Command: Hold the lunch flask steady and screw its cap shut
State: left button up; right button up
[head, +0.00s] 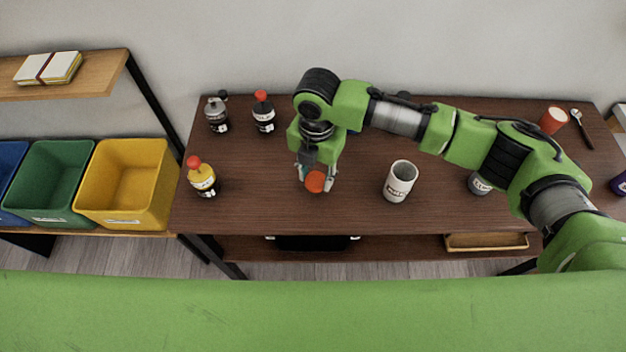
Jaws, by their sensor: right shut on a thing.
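My right gripper (316,178) reaches down over the left half of the dark table. It is shut on a round orange cap (316,182), close to the tabletop. I cannot tell whether the cap touches the table or has anything under it. A white open-topped cylinder with a label, seemingly the lunch flask (399,182), stands upright to the right of the cap and apart from it. Its open mouth faces up. My left gripper is not in view.
A yellow bottle (202,178), a dark bottle (264,114) and a grey bottle (217,116) stand at the left. A grey container (479,184) is partly behind my right arm. An orange cup (553,120) and a spoon (581,128) are at the right. Bare tabletop lies between cap and flask.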

jog(key=s+d+r+b, duration=0.2)
jog(key=s+d+r, duration=0.6)
jog(key=s+d, duration=0.1)
jog(key=shift+s+r, duration=0.3)
jog(key=shift+r, duration=0.1)
jog(key=d+r+m, duration=0.2)
jog(key=d+m, duration=0.2)
jog(key=m, duration=1.1)
jog(key=d+r+m, duration=0.2)
jog(key=d+m, duration=0.3)
jog(key=m, duration=1)
jog(key=shift+d+r+m, duration=0.2)
jog(key=shift+r+m, duration=0.2)
jog(key=shift+w, duration=0.1)
